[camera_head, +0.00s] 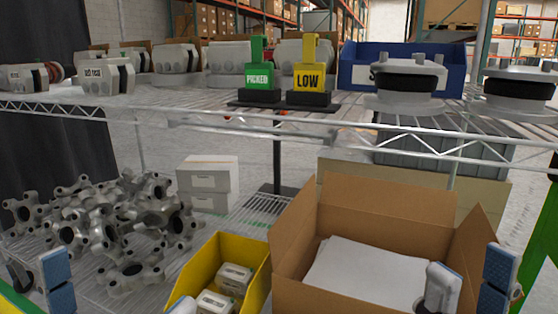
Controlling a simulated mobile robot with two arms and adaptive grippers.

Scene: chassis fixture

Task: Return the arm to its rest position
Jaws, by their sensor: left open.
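My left gripper (119,292) is at the bottom left, its two blue-padded fingers wide apart. One finger is at the far left and the other is at the bottom edge by the yellow bin. Nothing is between the fingers; metal castings show behind them. My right gripper (469,283) is at the bottom right, in front of the cardboard box. Its two fingers stand apart with no object seen between them. Most of both arms is outside the view.
A wire rack has an upper shelf (215,118) with housings, green and yellow signs, and a blue bin (350,72). Below are grey castings (100,222), a yellow bin (254,262) with small boxes, an open cardboard box (375,208) and white boxes (207,180).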

